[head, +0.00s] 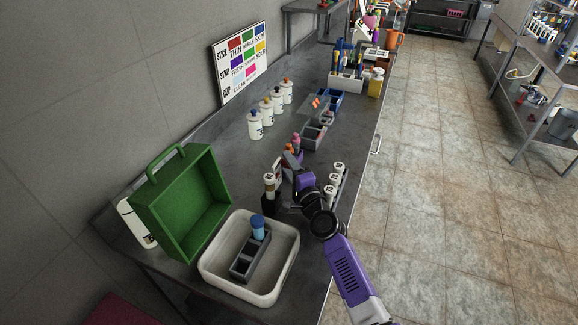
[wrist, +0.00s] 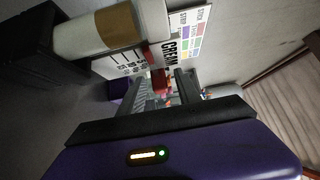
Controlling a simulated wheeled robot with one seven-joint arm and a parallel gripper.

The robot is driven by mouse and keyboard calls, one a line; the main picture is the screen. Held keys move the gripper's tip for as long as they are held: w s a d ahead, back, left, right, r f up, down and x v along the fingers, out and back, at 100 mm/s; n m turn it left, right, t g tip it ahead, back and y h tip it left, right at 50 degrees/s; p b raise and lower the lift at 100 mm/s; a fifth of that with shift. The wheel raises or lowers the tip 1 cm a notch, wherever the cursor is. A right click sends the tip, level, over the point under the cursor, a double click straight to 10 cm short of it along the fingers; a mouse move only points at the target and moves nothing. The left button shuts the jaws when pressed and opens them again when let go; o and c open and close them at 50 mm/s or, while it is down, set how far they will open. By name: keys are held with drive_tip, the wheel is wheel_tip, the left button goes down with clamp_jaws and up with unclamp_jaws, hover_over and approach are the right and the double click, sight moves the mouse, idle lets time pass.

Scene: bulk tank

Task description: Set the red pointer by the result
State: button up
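A small white board with black lettering, "CREAM" among it, stands just ahead of my gripper. It shows in the wrist view (wrist: 126,62) and in the head view (head: 277,168). A small red piece (wrist: 158,79), which looks like the red pointer, shows at the board between my finger tips. My gripper (wrist: 166,86) has its two grey fingers apart on either side of the red piece; I see no clear contact. In the head view my gripper (head: 290,165) is low over the counter, and my wrist hides part of the board.
A white bottle with a brown band (wrist: 92,32) stands close on the left in the wrist view. A rack of white bottles (head: 335,182) is right of my wrist. A cream tray (head: 213,272) and green case (head: 165,215) stand nearer. A coloured chart (head: 240,62) leans at the wall.

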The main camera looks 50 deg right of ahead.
clamp_jaws()
idle(1.3)
